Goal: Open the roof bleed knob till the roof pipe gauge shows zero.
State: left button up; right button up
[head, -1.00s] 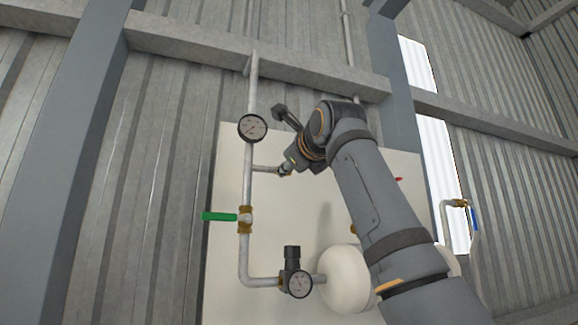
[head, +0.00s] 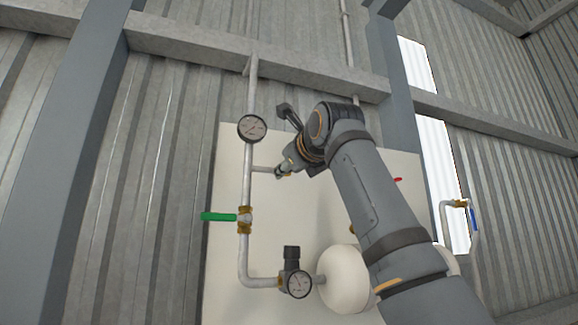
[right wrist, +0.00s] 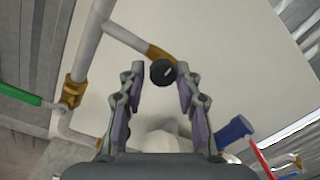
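The roof bleed knob (right wrist: 163,72) is black and round with a pale mark, at the end of a brass fitting on a side branch. My right gripper (right wrist: 159,70) is open with a fingertip on either side of the knob; the right finger looks closer to it. Whether either finger touches is unclear. In the head view my right gripper (head: 283,170) is at the end of the side branch and hides the knob. The roof pipe gauge (head: 252,128) is a round white dial on the vertical pipe; its reading is too small to tell. My left gripper is out of view.
A green-handled valve (head: 219,217) is on the pipe below the branch. A regulator with a second gauge (head: 298,284) and a white tank (head: 345,279) are lower down. A blue-handled valve (head: 474,219) is at the right. The pale panel (head: 228,160) stands behind the pipes.

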jog(key=shift+o, duration=1.2)
jog(key=shift+r, duration=0.1)
jog(key=shift+s, duration=0.1)
jog(key=v, duration=1.2)
